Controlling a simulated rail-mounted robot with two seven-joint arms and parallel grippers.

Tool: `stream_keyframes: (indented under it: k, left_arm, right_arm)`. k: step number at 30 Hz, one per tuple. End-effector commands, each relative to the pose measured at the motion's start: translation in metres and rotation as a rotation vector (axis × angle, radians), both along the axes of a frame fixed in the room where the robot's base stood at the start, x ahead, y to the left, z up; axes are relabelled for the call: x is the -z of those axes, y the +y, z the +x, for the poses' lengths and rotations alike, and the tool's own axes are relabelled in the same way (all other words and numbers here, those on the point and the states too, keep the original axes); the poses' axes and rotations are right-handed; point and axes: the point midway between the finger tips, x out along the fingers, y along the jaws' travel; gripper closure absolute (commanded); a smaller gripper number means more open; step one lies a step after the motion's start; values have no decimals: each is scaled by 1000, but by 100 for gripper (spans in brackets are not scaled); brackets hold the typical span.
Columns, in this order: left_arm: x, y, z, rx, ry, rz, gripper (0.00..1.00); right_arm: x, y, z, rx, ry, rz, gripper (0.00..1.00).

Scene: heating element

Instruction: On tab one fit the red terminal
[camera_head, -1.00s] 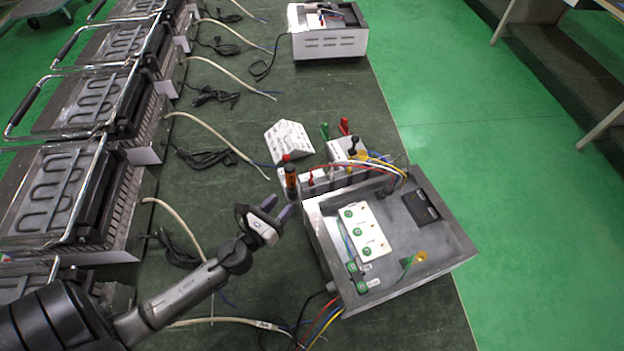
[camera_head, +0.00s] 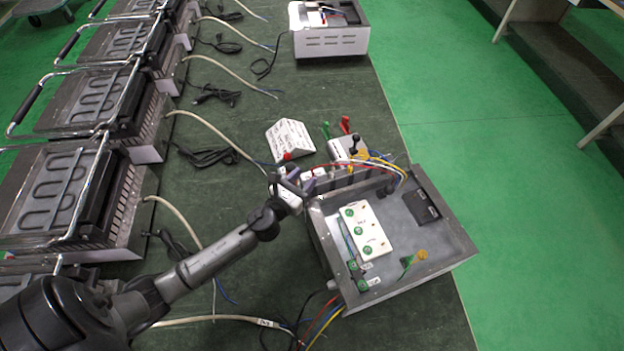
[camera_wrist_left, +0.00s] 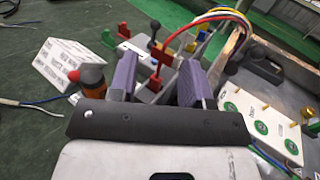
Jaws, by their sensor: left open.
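A red terminal (camera_wrist_left: 162,60) stands upright at the grey rack between my left gripper's fingers in the left wrist view. My left gripper (camera_head: 294,183) is open over the rack's left end. Its purple fingertips show in the wrist view (camera_wrist_left: 160,82), one on each side of the red piece, and I see no clear grip. The open metal box (camera_head: 448,262) holds a white block (camera_head: 376,238) with several green round marks, also in the wrist view (camera_wrist_left: 262,125). I cannot tell which tab is tab one. My right gripper is not in view.
An orange and red screwdriver-like tool (camera_wrist_left: 92,78) stands left of the fingers. Green (camera_head: 325,130) and red (camera_head: 345,124) upright pieces stand farther back. Several grill units line the left; cables lie between.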

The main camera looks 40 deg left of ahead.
Motion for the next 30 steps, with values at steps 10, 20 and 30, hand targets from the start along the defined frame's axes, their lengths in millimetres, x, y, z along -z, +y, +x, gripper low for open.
stream_keyframes:
  k: [10,20,30]
  left_arm:
    - [-1,1,38,-1,-1,1,55]
    - [-1,1,40,0,0,0,59]
    - [-1,1,39,0,0,0,92]
  right_arm:
    - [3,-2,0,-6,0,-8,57]
    - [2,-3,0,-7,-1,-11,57]
    - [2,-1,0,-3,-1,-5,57]
